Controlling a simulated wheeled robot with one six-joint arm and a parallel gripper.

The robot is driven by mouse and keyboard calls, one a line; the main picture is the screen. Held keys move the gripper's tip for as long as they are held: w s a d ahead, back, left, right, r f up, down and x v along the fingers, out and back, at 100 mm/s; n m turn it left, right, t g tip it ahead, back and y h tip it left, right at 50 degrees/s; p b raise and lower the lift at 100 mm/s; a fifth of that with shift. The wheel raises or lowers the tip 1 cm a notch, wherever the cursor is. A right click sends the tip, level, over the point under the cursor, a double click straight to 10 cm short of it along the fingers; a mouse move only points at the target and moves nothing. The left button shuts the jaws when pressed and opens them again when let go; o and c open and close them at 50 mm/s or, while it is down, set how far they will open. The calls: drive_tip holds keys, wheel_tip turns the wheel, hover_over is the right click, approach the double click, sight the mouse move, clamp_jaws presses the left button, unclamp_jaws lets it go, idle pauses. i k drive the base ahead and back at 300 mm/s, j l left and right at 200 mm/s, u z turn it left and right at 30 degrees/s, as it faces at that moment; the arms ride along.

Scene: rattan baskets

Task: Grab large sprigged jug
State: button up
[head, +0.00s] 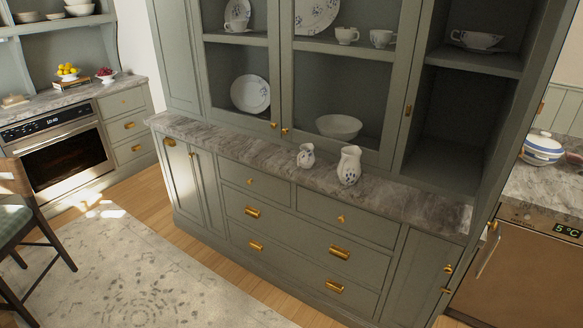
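The large sprigged jug (349,166) stands upright on the grey stone counter (240,150) of the green hutch. It is white with a dark sprig pattern. A smaller jug (306,156) of similar look stands just to its left, with a small gap between them. My gripper is not in view.
Glass-front cupboards (285,70) with plates, cups and a bowl rise behind the jugs. The counter is clear left and right of them. Drawers with brass pulls (340,252) lie below. A chair (30,215) stands at far left, and a patterned rug (140,275) covers the floor.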

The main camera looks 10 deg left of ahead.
sight(349, 168)
drive_tip(key=u, duration=0.15)
drive_tip(key=i+l+z, duration=0.1)
drive_tip(key=i+z, duration=0.3)
drive_tip(key=i, duration=0.25)
drive_tip(key=i+j+z, duration=0.15)
drive_tip(key=i+z, duration=0.3)
drive_tip(key=i, duration=0.15)
